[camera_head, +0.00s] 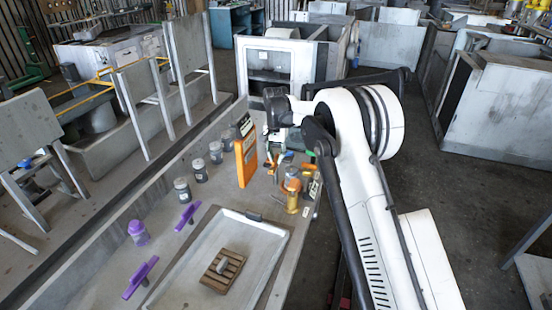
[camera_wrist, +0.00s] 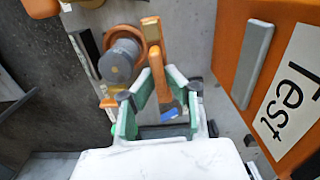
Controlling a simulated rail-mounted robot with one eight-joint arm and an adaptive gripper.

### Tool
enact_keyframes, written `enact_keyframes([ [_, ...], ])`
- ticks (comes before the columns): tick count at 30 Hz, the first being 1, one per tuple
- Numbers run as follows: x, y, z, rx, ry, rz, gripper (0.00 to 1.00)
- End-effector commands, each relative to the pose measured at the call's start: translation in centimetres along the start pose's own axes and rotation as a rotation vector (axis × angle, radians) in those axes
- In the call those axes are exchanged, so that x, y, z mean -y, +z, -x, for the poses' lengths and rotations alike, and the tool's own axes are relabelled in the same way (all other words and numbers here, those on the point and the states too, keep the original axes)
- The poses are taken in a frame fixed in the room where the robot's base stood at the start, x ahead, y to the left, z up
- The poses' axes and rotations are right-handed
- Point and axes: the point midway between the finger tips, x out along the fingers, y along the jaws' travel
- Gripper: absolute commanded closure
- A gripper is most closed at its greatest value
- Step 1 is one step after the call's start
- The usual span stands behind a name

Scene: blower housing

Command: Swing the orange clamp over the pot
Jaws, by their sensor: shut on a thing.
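The orange clamp (camera_wrist: 156,66) is a slim upright bar in the wrist view, with a tan block at its far end. My gripper (camera_wrist: 154,84) has green-padded fingers closed on the clamp. The pot (camera_wrist: 121,62) appears to be the round grey piece with an orange ring, just left of the clamp. The clamp lies beside it, not across its middle. In the head view the pot (camera_head: 292,182) seems to be the orange cylinder below my gripper; my arm hides most of the grip and the clamp.
An orange panel (camera_head: 246,160) marked "Test" stands close to the right of my gripper in the wrist view. Several jars (camera_head: 199,170) line the bench's left side. Purple-handled tools (camera_head: 187,216) and a tray (camera_head: 272,240) with a brown slotted block (camera_head: 222,270) are nearer.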

Motion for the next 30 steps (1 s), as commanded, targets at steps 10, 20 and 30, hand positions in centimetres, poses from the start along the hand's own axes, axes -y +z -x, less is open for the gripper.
enact_keyframes([
  [10, 0.19, 0.03, -0.25, 0.000, 0.000, 0.242, 1.00],
  [20, 0.39, 0.11, -0.19, -0.001, 0.000, 0.556, 1.00],
  [30, 0.56, 0.25, -0.12, -0.001, 0.000, 0.879, 1.00],
])
